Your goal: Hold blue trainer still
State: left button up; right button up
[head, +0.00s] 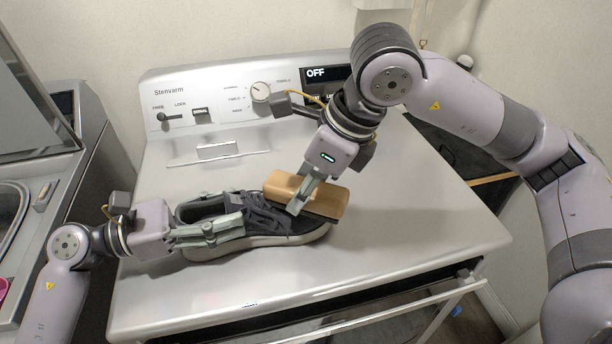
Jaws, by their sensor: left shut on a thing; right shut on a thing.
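The trainer (268,218), dark grey-blue with a pale sole, lies sole down on the white top of the washer, its toe to the right. My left gripper (238,225) comes in from the left and is shut on the trainer's near side, around the middle and heel. My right gripper (296,202) reaches down from above and is shut on a wooden brush (332,202) with dark bristles. The brush is over the toe end of the trainer and hides part of it. Whether the bristles touch the trainer is hard to tell.
The washer's control panel (215,100), with a dial and a display reading OFF, stands behind the trainer. The washer top (420,220) is clear to the right and in front. At the left is another machine with a raised lid (35,110). A rail (390,318) runs along the front.

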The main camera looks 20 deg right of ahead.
pick_arm(q)
jog(key=shift+f, duration=0.2)
pick_arm(e)
jog(key=shift+s+a+f, duration=0.25)
jog(key=shift+s, duration=0.3)
jog(key=shift+c, duration=0.4)
pick_arm(q)
jog(key=shift+d, duration=0.1)
pick_arm(e)
notch_tip(320, 180, up, 4)
jog(key=shift+w+r, duration=0.15)
jog(key=shift+c, duration=0.6)
jog(key=shift+d+r, duration=0.1)
jog(key=shift+r, duration=0.95)
jog(key=shift+r, duration=1.5)
